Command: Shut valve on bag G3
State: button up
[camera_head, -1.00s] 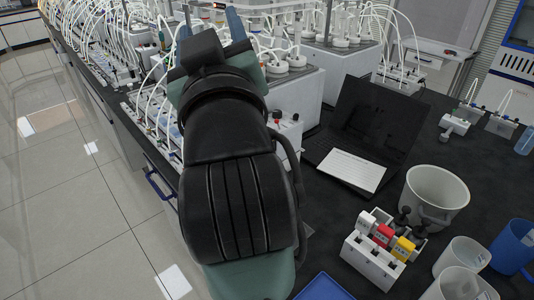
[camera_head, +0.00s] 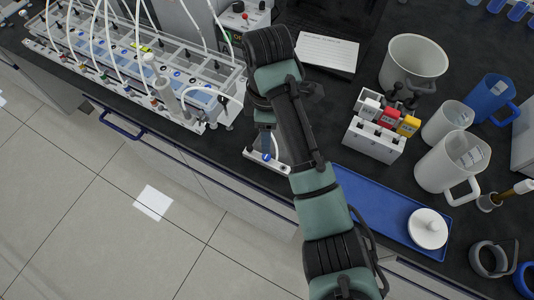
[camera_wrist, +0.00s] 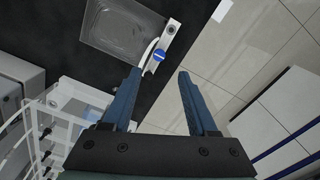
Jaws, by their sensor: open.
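I cannot read a label that says G3. My gripper (camera_wrist: 159,75) is open and empty, its blue fingers apart and pointing toward the knob. In the head view the blue knob (camera_head: 266,157) sits on the white block near the bench's front edge, and my gripper (camera_head: 265,145) is right above it, partly hidden by my arm.
A rack (camera_head: 150,80) with several knobs and white tubes stands left of the valve. To the right are a blue tray (camera_head: 375,195), a white box with coloured bottles (camera_head: 372,140), a large beaker (camera_head: 412,62) and jugs.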

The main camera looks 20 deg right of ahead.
aim_at(267, 156)
notch_tip(267, 156, down, 9)
jog(key=b, duration=0.2)
jog(key=shift+b, duration=0.4)
grip_shut()
